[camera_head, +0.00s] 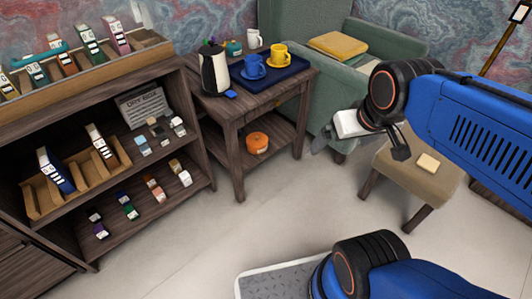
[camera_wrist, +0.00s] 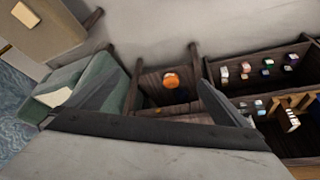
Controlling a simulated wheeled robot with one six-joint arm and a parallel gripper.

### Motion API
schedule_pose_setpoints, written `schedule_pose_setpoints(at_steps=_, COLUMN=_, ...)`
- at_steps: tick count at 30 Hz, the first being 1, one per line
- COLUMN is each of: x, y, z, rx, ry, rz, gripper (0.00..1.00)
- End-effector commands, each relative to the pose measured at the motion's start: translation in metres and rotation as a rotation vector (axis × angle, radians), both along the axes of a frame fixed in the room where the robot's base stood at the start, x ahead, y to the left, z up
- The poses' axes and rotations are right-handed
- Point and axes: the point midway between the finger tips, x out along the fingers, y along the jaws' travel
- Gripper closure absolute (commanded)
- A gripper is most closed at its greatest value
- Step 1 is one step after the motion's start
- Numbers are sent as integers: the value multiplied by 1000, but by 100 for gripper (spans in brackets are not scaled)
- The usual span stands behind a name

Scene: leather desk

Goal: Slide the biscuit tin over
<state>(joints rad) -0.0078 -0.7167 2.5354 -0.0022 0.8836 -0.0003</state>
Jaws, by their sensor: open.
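A round orange container (camera_head: 257,143), which looks like the biscuit tin, sits on the lower shelf of the dark wooden side table (camera_head: 232,125). It also shows in the wrist view (camera_wrist: 171,81), beyond and between my fingers. My gripper (camera_wrist: 165,66) is open and empty, with its two grey fingers spread wide. In the head view my gripper (camera_head: 322,142) hangs in the air to the right of the side table, in front of the green armchair, apart from the orange container.
A dark tray (camera_head: 290,75) with blue and yellow cups and a kettle (camera_head: 214,70) stand on the side table's top. Its legs flank the lower shelf. A shelf unit (camera_head: 190,110) stands left, a stool (camera_head: 410,170) right. The floor (camera_head: 220,235) in front is clear.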

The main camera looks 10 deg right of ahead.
Motion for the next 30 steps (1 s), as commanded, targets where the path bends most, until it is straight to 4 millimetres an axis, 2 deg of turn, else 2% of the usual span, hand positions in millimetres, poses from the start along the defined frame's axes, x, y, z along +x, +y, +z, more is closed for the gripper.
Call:
schedule_pose_setpoints(at_steps=3, x=28, y=2, z=-7, rx=-1, ry=-19, rz=6, gripper=0)
schedule_pose_setpoints(at_steps=15, x=121, y=9, z=-35, rx=-1, ry=-110, rz=26, gripper=0)
schedule_pose_setpoints(at_steps=30, x=221, y=22, z=-87, rx=1, ry=-221, rz=52, gripper=0)
